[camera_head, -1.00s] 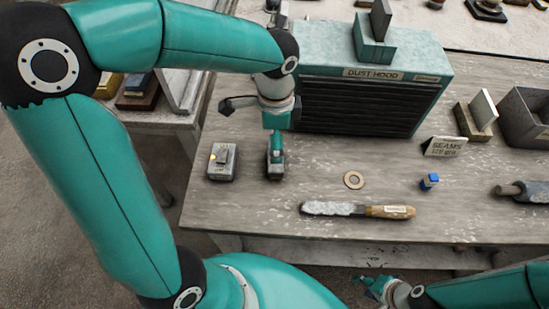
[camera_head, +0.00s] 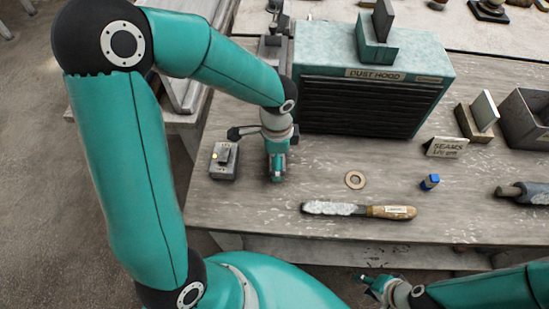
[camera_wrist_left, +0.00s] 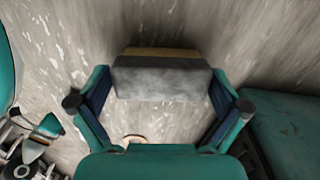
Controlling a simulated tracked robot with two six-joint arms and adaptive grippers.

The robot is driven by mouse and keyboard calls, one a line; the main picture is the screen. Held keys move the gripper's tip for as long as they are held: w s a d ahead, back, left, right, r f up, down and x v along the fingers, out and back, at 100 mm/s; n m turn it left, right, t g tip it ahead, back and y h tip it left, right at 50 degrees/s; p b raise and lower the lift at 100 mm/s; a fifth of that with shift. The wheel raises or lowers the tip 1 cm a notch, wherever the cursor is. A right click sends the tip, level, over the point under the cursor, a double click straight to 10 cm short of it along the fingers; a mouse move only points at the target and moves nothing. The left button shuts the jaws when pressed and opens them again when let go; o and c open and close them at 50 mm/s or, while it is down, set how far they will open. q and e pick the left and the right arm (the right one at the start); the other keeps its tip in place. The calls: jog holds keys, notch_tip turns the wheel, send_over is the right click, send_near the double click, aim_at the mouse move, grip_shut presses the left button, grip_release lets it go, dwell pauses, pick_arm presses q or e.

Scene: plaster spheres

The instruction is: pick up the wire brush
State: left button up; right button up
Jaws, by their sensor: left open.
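A long tool (camera_head: 345,209) with a rough whitish head and a labelled wooden handle lies near the table's front edge; I cannot tell whether it is the wire brush. My left gripper (camera_head: 277,176) is low over the table, left of a copper-coloured ring (camera_head: 355,180). In the left wrist view my left gripper (camera_wrist_left: 160,105) is open around a mottled grey block (camera_wrist_left: 160,80) with a tan strip along its far edge; this could be the brush, but the view is blurred. In the head view the gripper hides it. My right gripper (camera_head: 368,287) is below the table's front edge, small in view.
A teal dust hood (camera_head: 375,80) stands close behind my left gripper. A small grey switch box (camera_head: 224,161) is to its left.

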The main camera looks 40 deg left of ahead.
pick_arm(q)
jog(key=c, duration=0.8)
jog(key=shift+r, duration=0.1)
notch_tip(320, 180, up, 20)
jog(key=shift+f+p, duration=0.1)
jog(key=shift+p, duration=0.25)
jog(key=o, duration=0.5)
jog(key=c, duration=0.4)
